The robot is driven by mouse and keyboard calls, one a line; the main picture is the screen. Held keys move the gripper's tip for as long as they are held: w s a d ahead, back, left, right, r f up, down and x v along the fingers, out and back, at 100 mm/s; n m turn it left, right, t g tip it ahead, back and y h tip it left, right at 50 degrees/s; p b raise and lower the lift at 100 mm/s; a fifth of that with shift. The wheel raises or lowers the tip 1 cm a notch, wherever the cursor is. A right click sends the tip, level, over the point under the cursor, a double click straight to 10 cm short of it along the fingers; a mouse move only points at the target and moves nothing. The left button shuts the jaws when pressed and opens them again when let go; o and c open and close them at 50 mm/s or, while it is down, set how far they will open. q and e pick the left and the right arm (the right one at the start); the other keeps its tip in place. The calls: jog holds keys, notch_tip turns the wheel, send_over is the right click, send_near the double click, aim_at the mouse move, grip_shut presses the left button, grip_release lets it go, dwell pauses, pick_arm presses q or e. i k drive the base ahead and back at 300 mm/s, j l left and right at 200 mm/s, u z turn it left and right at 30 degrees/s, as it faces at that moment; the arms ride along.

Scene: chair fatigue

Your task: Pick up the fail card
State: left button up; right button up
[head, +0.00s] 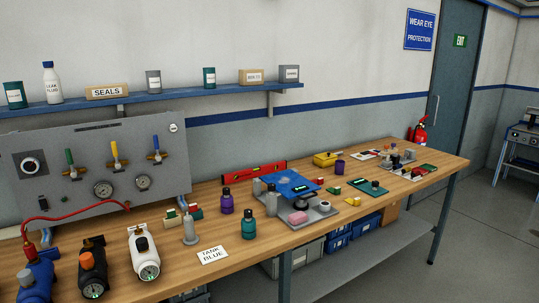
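No card that I can read as the fail card shows in the head view. At the far right end of the wooden bench (325,235) there is a crowded group of small items. A white card (212,254) lettered "TANK BLUE" lies near the bench's front edge. Neither of my grippers is in view.
A grey valve panel (100,135) stands at the left behind several cylinders. A blue plate fixture (290,183), purple bottle (227,201) and teal bottle (248,224) stand mid-bench. Blue bins (365,224) sit below.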

aim_at(193, 208)
jog(key=i+j+z, duration=0.15)
jog(key=j+z, duration=0.2)
jog(key=j, duration=0.6)
jog(key=j+z, duration=0.35)
jog(key=j, duration=0.6)
jog(key=i, duration=0.05)
